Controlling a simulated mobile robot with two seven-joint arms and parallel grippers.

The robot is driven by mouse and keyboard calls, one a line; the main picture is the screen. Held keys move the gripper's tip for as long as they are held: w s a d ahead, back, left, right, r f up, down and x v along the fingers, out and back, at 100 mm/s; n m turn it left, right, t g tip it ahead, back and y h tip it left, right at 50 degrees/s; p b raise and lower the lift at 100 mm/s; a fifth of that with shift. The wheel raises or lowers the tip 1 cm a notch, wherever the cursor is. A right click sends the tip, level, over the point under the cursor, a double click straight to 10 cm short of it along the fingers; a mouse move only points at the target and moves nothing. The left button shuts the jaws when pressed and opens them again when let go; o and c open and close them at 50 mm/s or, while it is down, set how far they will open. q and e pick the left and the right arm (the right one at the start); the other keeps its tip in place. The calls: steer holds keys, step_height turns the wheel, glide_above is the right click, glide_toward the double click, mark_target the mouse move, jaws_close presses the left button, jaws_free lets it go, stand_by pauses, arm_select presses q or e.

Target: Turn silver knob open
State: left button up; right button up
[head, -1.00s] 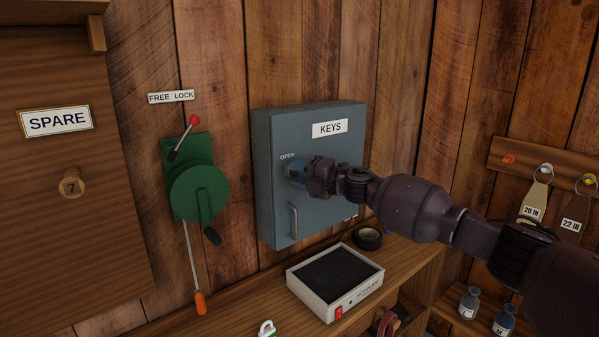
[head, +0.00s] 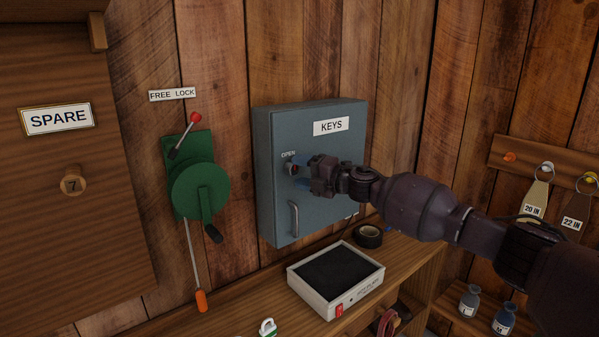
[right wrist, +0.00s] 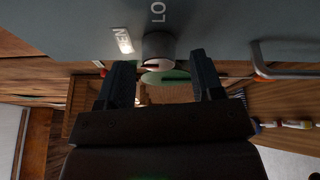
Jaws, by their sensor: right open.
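The silver knob (head: 291,168) sits on the door of the blue-grey KEYS cabinet (head: 334,205), just below the word OPEN. In the right wrist view the knob (right wrist: 158,47) is a short round grey cylinder with a dark slot line on its pale face. My right gripper (head: 302,174) is open, just right of and in front of the knob. In the right wrist view its two fingers (right wrist: 161,68) stand apart, with the knob beyond and between their tips, apparently clear of them. My left gripper is not in view.
A curved door handle (head: 294,219) is below the knob. Left of the cabinet is a green crank unit (head: 199,190) with levers. Below, a white box with a black top (head: 336,277) and a roll of black tape (head: 369,237) sit on the wooden shelf.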

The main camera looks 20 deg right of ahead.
steer(key=v, duration=1)
